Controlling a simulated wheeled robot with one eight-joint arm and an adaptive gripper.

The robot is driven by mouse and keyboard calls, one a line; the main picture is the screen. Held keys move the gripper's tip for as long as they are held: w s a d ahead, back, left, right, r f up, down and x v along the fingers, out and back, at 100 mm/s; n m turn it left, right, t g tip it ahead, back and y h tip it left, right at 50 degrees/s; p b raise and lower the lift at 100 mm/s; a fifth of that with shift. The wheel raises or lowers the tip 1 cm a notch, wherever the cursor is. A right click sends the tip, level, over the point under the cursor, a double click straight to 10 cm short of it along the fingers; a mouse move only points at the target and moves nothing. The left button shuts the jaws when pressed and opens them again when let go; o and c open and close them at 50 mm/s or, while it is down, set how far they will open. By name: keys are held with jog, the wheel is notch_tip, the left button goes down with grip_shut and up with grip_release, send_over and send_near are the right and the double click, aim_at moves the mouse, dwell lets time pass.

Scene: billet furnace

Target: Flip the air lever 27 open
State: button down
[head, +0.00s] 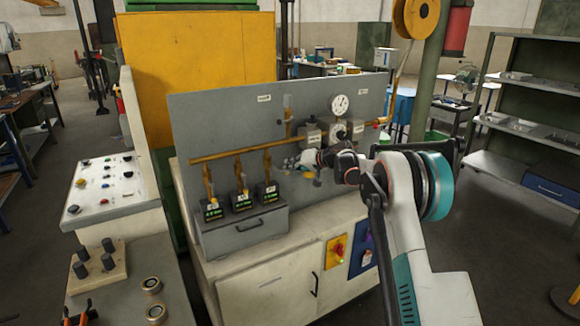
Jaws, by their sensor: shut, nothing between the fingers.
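A grey upright panel (230,110) carries a horizontal brass pipe (225,153) with several branches and a round white gauge (339,105). Which fitting is air lever 27 cannot be told, because the labels are too small to read. Grey valve blocks (311,134) sit under the gauge, and a yellow-orange piece (317,182) shows just below my wrist. My gripper (303,160) is shut, in front of the panel's lower middle, just below the pipe and valve blocks. It is small and partly hidden by my wrist; contact with any lever cannot be told.
Three dark labelled units (241,202) stand on a grey drawer box (245,230) left of my gripper. The white cabinet (265,285) below has a red rotary switch (339,250). A sloped button console (105,190) stands at left, shelves (520,125) at right.

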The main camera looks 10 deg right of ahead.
jog(key=shift+a+f+m+y+b, duration=0.1)
jog(key=shift+f+m+y+b, duration=0.8)
jog(key=shift+f+m+y, duration=0.4)
dwell(0.8)
jog(key=shift+s+a+f+m+t+y+b, duration=0.1)
jog(key=shift+a+f+m+t+y+b, duration=0.1)
jog(key=shift+f+m+y+b, duration=0.25)
jog(key=shift+s+a+f+m+t+y+b, duration=0.1)
jog(key=shift+a+f+m+t+y+b, duration=0.2)
jog(key=shift+m, duration=0.4)
jog(key=shift+a+f+m+y+b, duration=0.15)
jog(key=shift+m+y+b, duration=0.2)
jog(key=shift+m+y, duration=0.2)
dwell(1.7)
jog(key=shift+d, duration=0.1)
